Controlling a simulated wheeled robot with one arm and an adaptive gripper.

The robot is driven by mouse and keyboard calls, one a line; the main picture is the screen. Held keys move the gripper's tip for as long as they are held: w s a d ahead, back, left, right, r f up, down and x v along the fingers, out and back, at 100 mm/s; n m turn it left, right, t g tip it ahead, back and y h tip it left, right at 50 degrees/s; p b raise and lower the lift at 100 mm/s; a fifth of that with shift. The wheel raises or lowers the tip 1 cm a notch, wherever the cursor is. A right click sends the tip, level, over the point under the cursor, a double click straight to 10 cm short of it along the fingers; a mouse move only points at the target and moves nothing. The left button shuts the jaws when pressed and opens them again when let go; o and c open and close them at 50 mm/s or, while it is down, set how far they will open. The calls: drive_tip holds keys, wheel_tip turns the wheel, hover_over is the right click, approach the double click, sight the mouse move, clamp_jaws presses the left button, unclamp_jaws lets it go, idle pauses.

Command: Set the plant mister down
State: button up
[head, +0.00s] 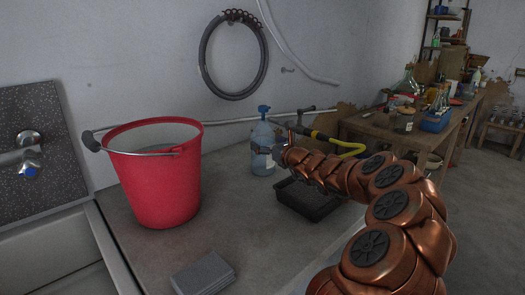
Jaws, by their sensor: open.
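The plant mister, a clear bluish bottle (261,163) with a blue spray head, stands upright on the grey counter (232,210), to the right of a red bucket. My gripper (265,150) is at the mister's upper body, reaching in from the right. It is open, with its fingers at the bottle. The fingers are small and partly merge with the bottle, so I cannot tell whether they touch it. The mister's right side is partly hidden by my gripper.
The red bucket (158,190) stands left of the mister, its metal handle hanging over the front. A black tray (303,200) lies just right, below my arm. A grey block (203,274) lies at the front. A sink (50,245) is at left.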

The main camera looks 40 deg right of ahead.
drive_tip(key=shift+w+a+p, duration=0.1)
drive_tip(key=shift+w+p, duration=0.3)
drive_tip(key=shift+w, duration=1.8)
drive_tip(key=shift+c, duration=0.3)
drive_tip(key=c, duration=1.4)
